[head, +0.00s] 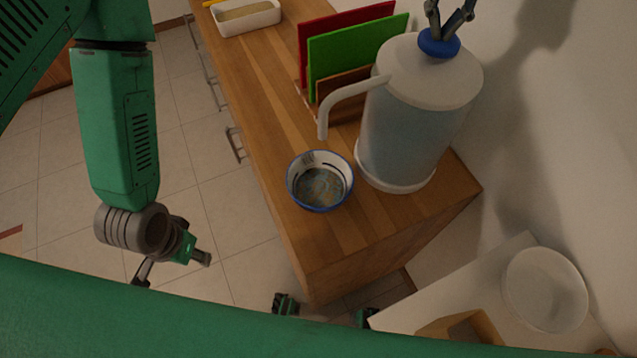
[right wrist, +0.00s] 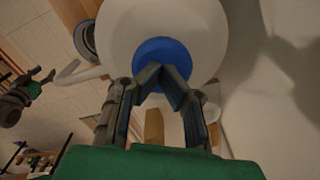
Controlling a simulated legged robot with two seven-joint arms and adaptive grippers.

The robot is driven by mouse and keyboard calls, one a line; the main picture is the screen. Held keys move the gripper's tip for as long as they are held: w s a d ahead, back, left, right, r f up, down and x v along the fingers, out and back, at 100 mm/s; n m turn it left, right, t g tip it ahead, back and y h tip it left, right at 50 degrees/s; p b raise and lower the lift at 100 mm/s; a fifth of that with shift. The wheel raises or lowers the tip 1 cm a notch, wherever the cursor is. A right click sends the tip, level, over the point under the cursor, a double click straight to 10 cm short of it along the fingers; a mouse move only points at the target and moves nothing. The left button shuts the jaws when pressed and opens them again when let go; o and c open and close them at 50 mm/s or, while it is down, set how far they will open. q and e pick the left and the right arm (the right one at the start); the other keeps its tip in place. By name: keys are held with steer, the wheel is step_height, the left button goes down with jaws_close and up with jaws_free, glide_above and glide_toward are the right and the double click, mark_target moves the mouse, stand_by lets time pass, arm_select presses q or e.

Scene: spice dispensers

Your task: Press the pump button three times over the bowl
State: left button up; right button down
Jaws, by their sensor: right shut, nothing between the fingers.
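A large pump dispenser (head: 405,125) with a pale translucent body, white lid and curved spout stands on the wooden counter. Its blue pump button (head: 439,43) is on top, and it also shows in the right wrist view (right wrist: 160,55). A blue-rimmed bowl (head: 320,188) sits below and slightly left of the spout tip. My right gripper (head: 450,22) is shut and empty, its fingertips (right wrist: 162,72) pointing down at the button. I cannot tell whether they touch it. My left gripper (head: 172,264) hangs left of the counter over the floor, fingers apart and empty.
A rack with red, green and brown boards (head: 345,60) stands behind the bowl. A white rectangular dish (head: 245,17) is at the counter's far end. The wall (head: 570,130) is close on the right. A lower surface at bottom right holds a round white dish (head: 545,290).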

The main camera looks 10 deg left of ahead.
steer(key=shift+s+f, duration=0.1)
steer(key=shift+f, duration=0.45)
steer(key=shift+a+r+p, duration=0.1)
steer(key=shift+r+p, duration=2.5)
steer(key=shift+p, duration=0.05)
steer(key=shift+f, duration=0.3)
steer(key=shift+s+f+b, duration=0.15)
steer(key=shift+f+b, duration=0.15)
steer(key=shift+f, duration=0.9)
steer(key=shift+s+f+b, duration=0.1)
steer(key=shift+f+b, duration=0.15)
steer(key=shift+f, duration=0.95)
steer(key=shift+r, duration=0.1)
